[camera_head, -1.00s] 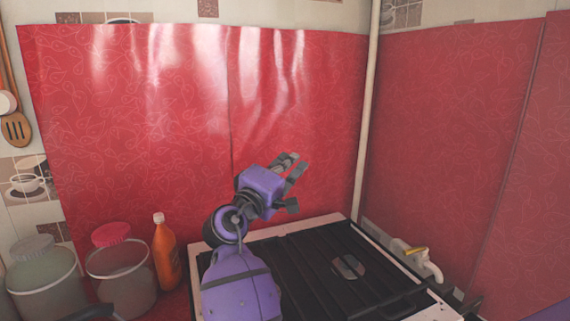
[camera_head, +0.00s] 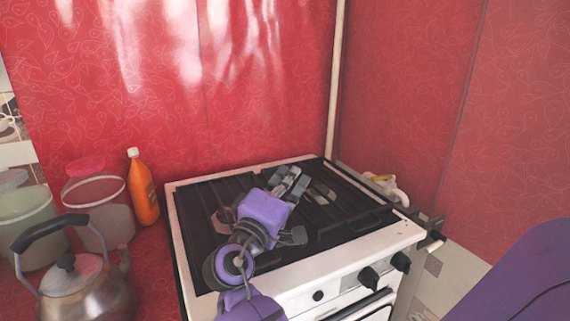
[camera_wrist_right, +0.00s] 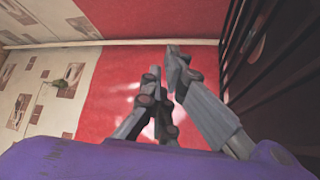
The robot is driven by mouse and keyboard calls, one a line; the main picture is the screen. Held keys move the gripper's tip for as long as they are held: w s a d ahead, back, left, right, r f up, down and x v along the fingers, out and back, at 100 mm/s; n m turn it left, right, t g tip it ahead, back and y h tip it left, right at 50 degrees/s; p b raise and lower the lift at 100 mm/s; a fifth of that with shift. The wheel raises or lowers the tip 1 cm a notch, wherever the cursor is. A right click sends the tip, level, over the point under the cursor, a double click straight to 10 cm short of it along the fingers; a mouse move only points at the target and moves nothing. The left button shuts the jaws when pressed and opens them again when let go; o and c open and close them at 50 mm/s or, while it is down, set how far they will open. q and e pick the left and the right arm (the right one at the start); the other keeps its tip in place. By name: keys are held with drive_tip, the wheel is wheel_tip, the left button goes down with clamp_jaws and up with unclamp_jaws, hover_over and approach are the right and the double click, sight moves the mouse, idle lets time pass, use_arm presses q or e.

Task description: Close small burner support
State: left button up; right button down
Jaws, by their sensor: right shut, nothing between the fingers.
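The dark burner support (camera_head: 352,222) lies low over the top of the white stove (camera_head: 345,262), with its bars running across it. I cannot tell its small section apart, nor whether every part sits fully flat. A grey burner (camera_head: 322,194) shows through it right of my fingers. My right gripper (camera_head: 295,183) is shut and empty above the stove top and hides the middle of the support. In the right wrist view, the right gripper's fingertips (camera_wrist_right: 163,60) are close together, and dark bars of the support stand at the right edge. My left gripper is not in view.
A kettle (camera_head: 85,290), jars with lids (camera_head: 103,208) and an orange bottle (camera_head: 143,187) stand left of the stove. Red oilcloth walls close off the back and right. A pale tap-like fitting (camera_head: 385,188) is at the stove's right rear. Knobs (camera_head: 369,278) line the front.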

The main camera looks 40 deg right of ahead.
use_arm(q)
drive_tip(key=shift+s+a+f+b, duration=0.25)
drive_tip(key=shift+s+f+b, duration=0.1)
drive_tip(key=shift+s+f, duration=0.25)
use_arm(e)
drive_tip(key=shift+s+a+f, duration=0.1)
drive_tip(key=shift+s+f, duration=0.1)
drive_tip(key=shift+f, duration=0.35)
drive_tip(key=shift+s+f, duration=0.2)
drive_tip(key=shift+f, duration=0.3)
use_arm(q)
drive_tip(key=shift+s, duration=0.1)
use_arm(e)
drive_tip(key=v, duration=1.2)
